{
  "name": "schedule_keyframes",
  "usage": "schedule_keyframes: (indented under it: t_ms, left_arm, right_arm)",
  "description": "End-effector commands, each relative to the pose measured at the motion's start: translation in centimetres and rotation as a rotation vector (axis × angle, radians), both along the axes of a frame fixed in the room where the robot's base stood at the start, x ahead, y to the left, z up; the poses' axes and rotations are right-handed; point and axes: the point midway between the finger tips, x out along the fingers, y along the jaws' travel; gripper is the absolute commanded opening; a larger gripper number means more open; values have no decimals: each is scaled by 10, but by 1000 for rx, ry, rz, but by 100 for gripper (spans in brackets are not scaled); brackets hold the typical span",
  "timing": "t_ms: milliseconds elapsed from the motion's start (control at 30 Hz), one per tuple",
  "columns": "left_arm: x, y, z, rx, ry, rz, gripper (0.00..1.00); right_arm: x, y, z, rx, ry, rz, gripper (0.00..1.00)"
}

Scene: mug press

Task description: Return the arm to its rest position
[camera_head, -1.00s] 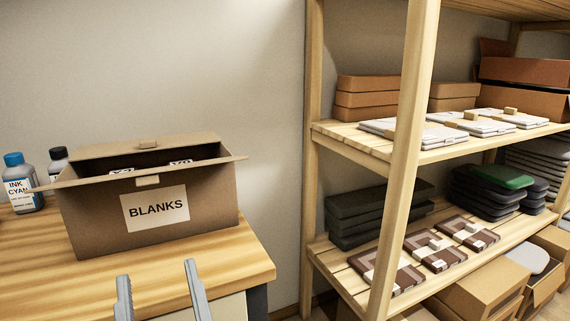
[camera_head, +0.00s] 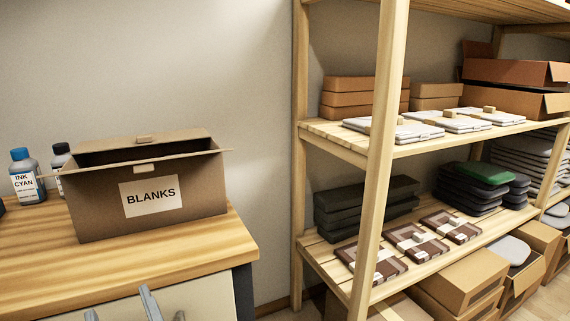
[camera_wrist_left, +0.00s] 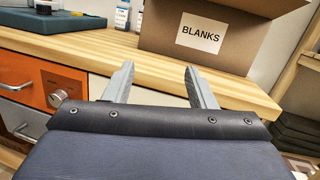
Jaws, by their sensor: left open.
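My left gripper (camera_head: 150,304) shows at the bottom of the head view, low in front of the wooden counter. In the left wrist view its two grey fingers (camera_wrist_left: 160,88) are spread apart with nothing between them. The fingers point toward the counter edge and the box beyond, apart from the box. The cardboard box (camera_head: 105,211) labelled BLANKS stands upright on the counter with its flaps open; its front also shows in the left wrist view (camera_wrist_left: 165,25). The inside of the box is mostly hidden. My right gripper is in neither view.
The wooden counter (camera_head: 190,255) has bare room in front of the box. Ink bottles (camera_head: 29,180) stand left of it. A wooden shelf rack (camera_head: 372,190) with boxes, stacked dark items and packets stands at the right. Drawers (camera_wrist_left: 40,85) lie below the counter.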

Motion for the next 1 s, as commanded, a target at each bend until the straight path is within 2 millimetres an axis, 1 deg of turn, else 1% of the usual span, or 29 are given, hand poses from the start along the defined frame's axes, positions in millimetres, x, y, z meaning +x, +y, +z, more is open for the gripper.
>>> schedule_keyframes:
  t_ms: [33,67,167,200,267,300,367,400,467,500,567,600,633,700,767,833,933,1000]
  left_arm:
    - [0,13,-12,-60,31,36,51]
    - [0,20,-20,-102,49,57,51]
    - [-3,46,-52,-281,111,143,51]
    - [-8,57,-69,-376,133,190,51]
    - [-18,74,-98,-560,162,281,51]
    - [-28,82,-121,-712,172,357,51]
    - [-47,88,-156,-978,160,490,51]
    - [-58,87,-176,-1161,135,584,51]
    - [-71,77,-199,-1419,78,714,51]
    - [-77,69,-209,-1573,32,795,51]
    - [-82,56,-219,-1780,-43,905,51]
    - [-83,48,-222,-1907,-96,974,51]
    - [-83,42,-224,-1995,-138,1023,51]
    - [-81,29,-224,-2185,-238,1127,51]
    - [-77,21,-221,-2334,-325,1211,51]
    - [-71,14,-215,-2497,-433,1305,51]
    - [-61,8,-203,-2715,-593,1431,51]
    - [-61,7,-178,-2711,-586,1437,51]
  right_arm:
    - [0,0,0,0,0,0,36]
    - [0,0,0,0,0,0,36]
    - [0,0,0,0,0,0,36]
    - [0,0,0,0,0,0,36]
    - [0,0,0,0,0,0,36]
    - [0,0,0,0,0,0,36]
    - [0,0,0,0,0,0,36]
    - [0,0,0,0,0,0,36]
    - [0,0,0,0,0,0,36]
    - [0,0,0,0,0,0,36]
    - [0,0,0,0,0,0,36]
    - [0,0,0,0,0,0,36]
    - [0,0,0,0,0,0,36]
    - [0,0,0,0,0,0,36]
    - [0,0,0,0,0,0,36]
    - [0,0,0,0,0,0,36]
    - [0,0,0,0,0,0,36]
    - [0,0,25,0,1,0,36]
